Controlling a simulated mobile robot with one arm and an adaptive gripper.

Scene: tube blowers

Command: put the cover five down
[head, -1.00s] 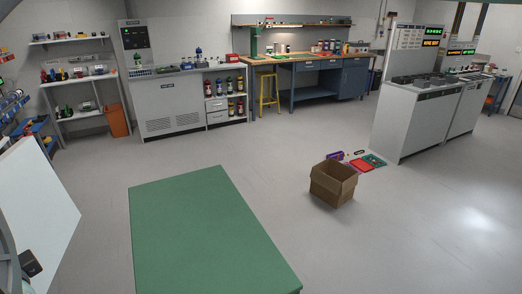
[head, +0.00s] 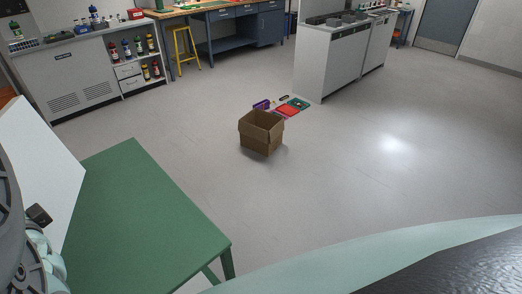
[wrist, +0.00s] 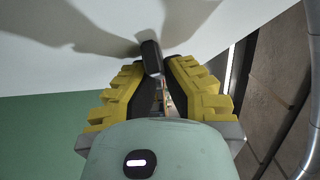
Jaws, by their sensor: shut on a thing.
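A large white panel (head: 38,150), which may be cover five, stands tilted at the left of the head view, beside the green table (head: 140,205). No number on it can be read. In the wrist view the white panel (wrist: 70,55) fills the top, with shadows on it. My gripper (wrist: 160,75) has yellow ridged fingers closed about a dark upright handle (wrist: 151,58) in front of the panel. The handle's joint with the panel is hidden. A dark block (head: 38,214) shows near the panel in the head view; I cannot tell whether it is that handle.
An open cardboard box (head: 261,133) stands on the floor, with a red tray (head: 287,112), a green board (head: 299,103) and a purple item (head: 262,105) behind it. Grey cabinets (head: 75,78) and a workbench (head: 235,38) line the back. The floor at right is clear.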

